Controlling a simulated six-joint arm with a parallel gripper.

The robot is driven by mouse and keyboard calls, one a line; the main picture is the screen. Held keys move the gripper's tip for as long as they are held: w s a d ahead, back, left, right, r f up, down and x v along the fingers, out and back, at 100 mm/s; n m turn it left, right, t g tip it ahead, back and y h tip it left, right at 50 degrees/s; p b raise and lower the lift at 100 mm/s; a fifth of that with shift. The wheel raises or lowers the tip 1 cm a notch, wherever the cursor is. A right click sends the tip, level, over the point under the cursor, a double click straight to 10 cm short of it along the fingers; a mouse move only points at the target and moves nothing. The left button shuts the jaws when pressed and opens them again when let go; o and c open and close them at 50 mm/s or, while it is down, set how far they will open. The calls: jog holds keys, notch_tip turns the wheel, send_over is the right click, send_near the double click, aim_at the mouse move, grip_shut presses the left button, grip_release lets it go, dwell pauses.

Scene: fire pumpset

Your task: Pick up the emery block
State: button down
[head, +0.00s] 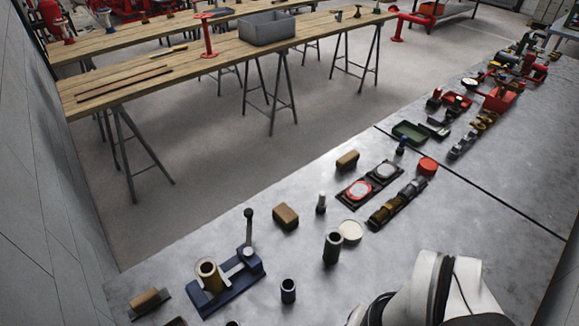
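Several brown blocks lie on the grey metal bench, and I cannot tell for sure which is the emery block. One brown block (285,216) lies near the middle of the bench's left edge. A smaller brown block (347,160) lies farther back, near the same edge. A tan block on a dark base (147,299) is at the front left corner. My white arm shows at the bottom right, to the right of these blocks and apart from them. My gripper is out of view.
A blue vise-like fixture with a lever (227,281) stands at the front left. Dark cylinders (332,247) (289,291), a small upright pin (321,203) and a pale disc (351,232) stand nearby. Dark trays (357,194) and red parts lie farther back.

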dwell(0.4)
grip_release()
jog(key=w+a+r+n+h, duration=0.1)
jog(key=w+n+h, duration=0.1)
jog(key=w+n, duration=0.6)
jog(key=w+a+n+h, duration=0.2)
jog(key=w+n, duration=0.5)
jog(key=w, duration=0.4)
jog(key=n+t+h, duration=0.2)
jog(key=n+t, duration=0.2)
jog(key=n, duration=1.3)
send_near(285, 212)
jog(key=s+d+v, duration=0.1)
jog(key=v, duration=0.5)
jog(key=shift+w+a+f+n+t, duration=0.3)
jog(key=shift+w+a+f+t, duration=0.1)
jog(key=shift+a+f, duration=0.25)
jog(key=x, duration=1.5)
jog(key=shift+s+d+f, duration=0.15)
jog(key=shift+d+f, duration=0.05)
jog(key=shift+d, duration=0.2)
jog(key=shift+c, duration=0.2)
